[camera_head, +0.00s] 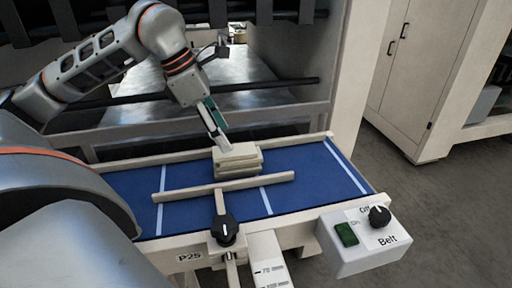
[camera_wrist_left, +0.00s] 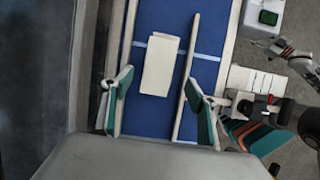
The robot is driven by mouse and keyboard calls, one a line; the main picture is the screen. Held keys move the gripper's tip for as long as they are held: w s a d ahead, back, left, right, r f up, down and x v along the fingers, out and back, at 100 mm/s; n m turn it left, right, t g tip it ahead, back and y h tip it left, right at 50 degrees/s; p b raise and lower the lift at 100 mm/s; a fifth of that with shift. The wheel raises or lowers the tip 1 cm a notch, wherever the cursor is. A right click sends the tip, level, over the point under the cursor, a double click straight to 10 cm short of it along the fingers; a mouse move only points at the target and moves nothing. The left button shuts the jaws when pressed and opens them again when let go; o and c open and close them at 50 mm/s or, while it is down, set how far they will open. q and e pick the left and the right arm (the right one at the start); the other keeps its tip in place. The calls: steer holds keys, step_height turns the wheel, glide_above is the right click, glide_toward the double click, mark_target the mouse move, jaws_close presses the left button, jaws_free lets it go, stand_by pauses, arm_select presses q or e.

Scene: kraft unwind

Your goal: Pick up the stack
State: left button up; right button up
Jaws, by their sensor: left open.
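The stack (camera_head: 237,160) is a small pile of flat cream pieces on the blue conveyor belt (camera_head: 310,175), behind a beige guide rail (camera_head: 180,193). In the left wrist view the stack (camera_wrist_left: 160,65) lies ahead between the lines of my fingers, close to the rail (camera_wrist_left: 187,75). My left gripper (camera_head: 217,136) is open, with teal-padded fingers, just behind and above the stack in the head view.
A black knob (camera_head: 224,232) clamps the rail at the belt's front edge, beside a scale plate (camera_head: 268,262). A control box (camera_head: 362,240) marked Belt, with a green button and black knob, stands front right. A metal machine frame (camera_head: 335,75) rises behind the belt.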

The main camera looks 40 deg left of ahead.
mark_target(235, 151)
arm_select(q)
steer(key=shift+w+f, duration=0.15)
steer(key=shift+w, duration=0.05)
steer(key=shift+x, duration=1.1)
steer(key=x, duration=0.4)
steer(key=shift+d+f, duration=0.1)
steer(key=shift+d, duration=0.2)
steer(key=shift+w+f, duration=0.15)
steer(key=shift+f, duration=0.25)
steer(key=shift+f, duration=0.25)
steer(key=shift+c, duration=0.3)
steer(key=c, duration=1.1)
